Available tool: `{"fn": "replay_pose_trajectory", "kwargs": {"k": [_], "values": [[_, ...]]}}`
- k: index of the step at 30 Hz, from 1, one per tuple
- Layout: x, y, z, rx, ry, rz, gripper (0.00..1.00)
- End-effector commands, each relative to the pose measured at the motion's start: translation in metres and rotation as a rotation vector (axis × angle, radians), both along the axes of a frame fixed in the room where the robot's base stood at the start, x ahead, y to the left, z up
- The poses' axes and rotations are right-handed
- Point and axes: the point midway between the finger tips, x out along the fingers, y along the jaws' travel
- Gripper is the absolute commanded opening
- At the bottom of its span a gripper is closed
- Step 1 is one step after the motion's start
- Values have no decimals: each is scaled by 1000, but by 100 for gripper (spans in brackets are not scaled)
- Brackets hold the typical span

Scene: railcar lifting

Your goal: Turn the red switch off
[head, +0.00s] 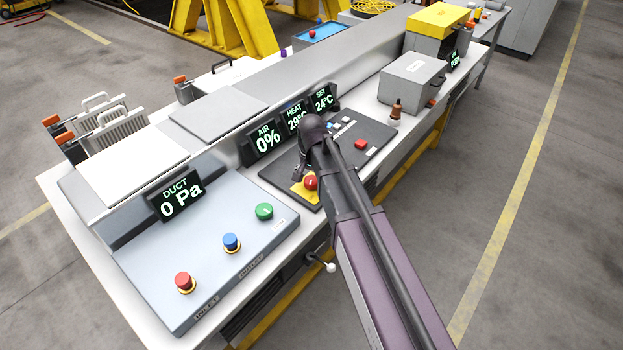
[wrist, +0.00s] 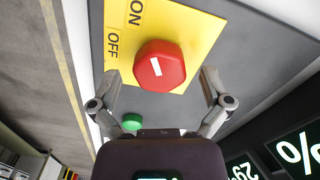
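The red switch (head: 310,182) is a round knob on a yellow plate (head: 299,191) at the near-left end of a dark panel. In the wrist view the red switch (wrist: 172,78) has a white mark, whose upper end leans toward the word ON on the yellow plate (wrist: 190,25). The word OFF is printed lower left of ON. My gripper (wrist: 160,76) is open, with one finger on each side of the knob and visible gaps between. In the head view my gripper (head: 300,172) is beside the switch, partly hidden by my wrist.
A grey-blue panel (head: 150,262) holds a red (head: 184,281), a blue (head: 231,242) and a green (head: 264,211) knob. Displays (head: 265,138) stand behind the dark panel (head: 375,130), which also holds a red button (head: 361,144). A grey box (head: 412,80) stands farther right.

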Motion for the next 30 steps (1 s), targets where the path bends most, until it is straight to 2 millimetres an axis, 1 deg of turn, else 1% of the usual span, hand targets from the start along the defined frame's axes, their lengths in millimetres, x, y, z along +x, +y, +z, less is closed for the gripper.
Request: {"fn": "replay_pose_trajectory", "kwargs": {"k": [1,2,3,5,6,7,8,20,26,30], "values": [[0,0,0,0,0,0,78],[0,0,0,0,0,0,69],[0,0,0,0,0,0,57],[0,0,0,0,0,0,39],[0,0,0,0,0,0,28],[0,0,0,0,0,0,19],[0,0,0,0,0,0,16],[0,0,0,-1,1,34,17],[0,0,0,-1,1,119,17],[0,0,0,-1,1,213,17]]}}
